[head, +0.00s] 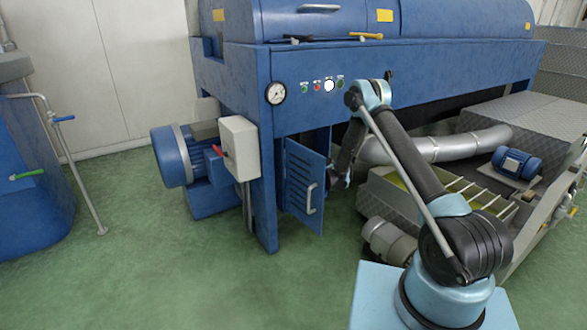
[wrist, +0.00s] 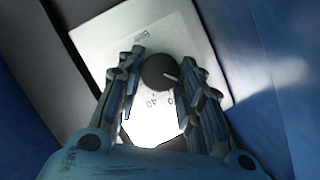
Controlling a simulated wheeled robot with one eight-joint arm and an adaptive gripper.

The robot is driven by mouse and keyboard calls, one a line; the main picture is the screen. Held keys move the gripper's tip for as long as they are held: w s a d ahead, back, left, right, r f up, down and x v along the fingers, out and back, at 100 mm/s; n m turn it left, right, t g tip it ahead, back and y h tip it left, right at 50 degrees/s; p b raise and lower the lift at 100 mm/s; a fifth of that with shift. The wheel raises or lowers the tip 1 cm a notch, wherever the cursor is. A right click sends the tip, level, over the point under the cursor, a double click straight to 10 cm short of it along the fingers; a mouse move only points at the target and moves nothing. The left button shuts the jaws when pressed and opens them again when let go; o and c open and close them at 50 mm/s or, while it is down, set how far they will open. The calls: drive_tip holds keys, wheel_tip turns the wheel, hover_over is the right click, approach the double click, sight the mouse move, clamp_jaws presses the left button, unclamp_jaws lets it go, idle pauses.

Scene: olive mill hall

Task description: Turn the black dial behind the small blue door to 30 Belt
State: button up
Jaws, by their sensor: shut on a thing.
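The small blue door (head: 304,184) stands swung open under the blue machine, with a pale handle on its face. The black dial (wrist: 160,72) sits on a pale metal plate (wrist: 176,30). A short white mark on the dial points to the right in the wrist view. The plate's print appears turned: "Belt" is above the dial, "40" and "0" below. My gripper (wrist: 161,66) is shut on the dial, one finger on each side. In the head view my gripper is beside the door, mostly hidden. The dial is out of sight there.
A pressure gauge (head: 276,93) and several small buttons are on the machine front. A grey box with a red switch (head: 240,147) is left of the door. A silver pipe (head: 440,148) and a metal trough (head: 417,208) lie to the right. Green floor is clear at front left.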

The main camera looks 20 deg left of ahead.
drive_tip(key=shift+d+f, duration=0.1)
idle(0.6)
drive_tip(key=shift+w+d+f+m+g+y, duration=0.15)
drive_tip(key=shift+m+y, duration=0.3)
drive_tip(key=shift+m, duration=0.55)
drive_tip(key=shift+f+m+g+y, duration=0.1)
drive_tip(key=shift+m+y, duration=0.4)
drive_tip(key=shift+m, duration=0.5)
drive_tip(key=shift+w+d+f+m+g+y, duration=0.15)
drive_tip(key=shift+m+y, duration=0.3)
drive_tip(key=shift+m, duration=0.55)
drive_tip(key=shift+s+a+r, duration=0.1)
drive_tip(key=o, duration=1.1)
drive_tip(key=shift+c, duration=0.2)
drive_tip(key=shift+a, duration=0.1)
